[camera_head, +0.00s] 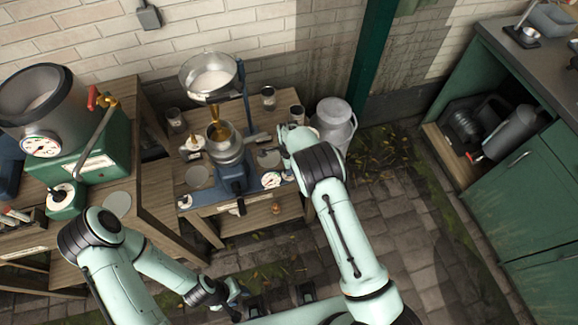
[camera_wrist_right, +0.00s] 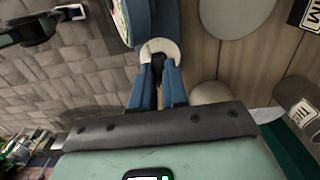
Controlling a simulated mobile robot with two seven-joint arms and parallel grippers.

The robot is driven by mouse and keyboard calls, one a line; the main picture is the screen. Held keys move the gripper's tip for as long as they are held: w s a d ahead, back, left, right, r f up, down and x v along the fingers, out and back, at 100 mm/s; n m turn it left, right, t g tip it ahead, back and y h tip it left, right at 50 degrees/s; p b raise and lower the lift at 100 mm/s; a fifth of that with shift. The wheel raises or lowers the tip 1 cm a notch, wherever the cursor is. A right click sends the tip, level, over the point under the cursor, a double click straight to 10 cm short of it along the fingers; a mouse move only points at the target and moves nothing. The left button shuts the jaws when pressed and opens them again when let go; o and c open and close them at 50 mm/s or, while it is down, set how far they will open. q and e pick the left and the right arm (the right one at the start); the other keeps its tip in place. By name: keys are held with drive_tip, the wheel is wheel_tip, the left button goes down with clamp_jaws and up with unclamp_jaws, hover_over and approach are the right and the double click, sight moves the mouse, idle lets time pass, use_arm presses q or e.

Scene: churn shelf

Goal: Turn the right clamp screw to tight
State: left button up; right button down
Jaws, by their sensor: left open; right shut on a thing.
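A blue bench machine (camera_head: 233,178) with a metal bowl stands on the wooden table. My right gripper (camera_head: 262,141) reaches in at its right side. In the right wrist view my right gripper's blue fingers (camera_wrist_right: 158,80) are shut on a small dark piece, which I take for the right clamp screw (camera_wrist_right: 158,63). A pale round disc (camera_wrist_right: 160,46) sits just beyond the fingertips, beside the machine's blue body (camera_wrist_right: 130,20). How far the screw is turned cannot be told. My left gripper (camera_head: 238,292) is open and empty, low in front of the table.
A funnel pan (camera_head: 208,75) hangs above the machine. Several small tins, one of them a tin (camera_head: 268,97) at the back, stand around it. A milk can (camera_head: 334,122) stands right of the table. A green boiler unit (camera_head: 85,165) is at left. The paved floor at right is clear.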

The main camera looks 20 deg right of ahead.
idle(0.5)
drive_tip(key=c, duration=1.1)
unclamp_jaws()
drive_tip(key=shift+c, duration=0.2)
drive_tip(key=shift+r, duration=0.1)
wheel_tip(320, 180, up, 13)
drive_tip(key=shift+r, duration=0.15)
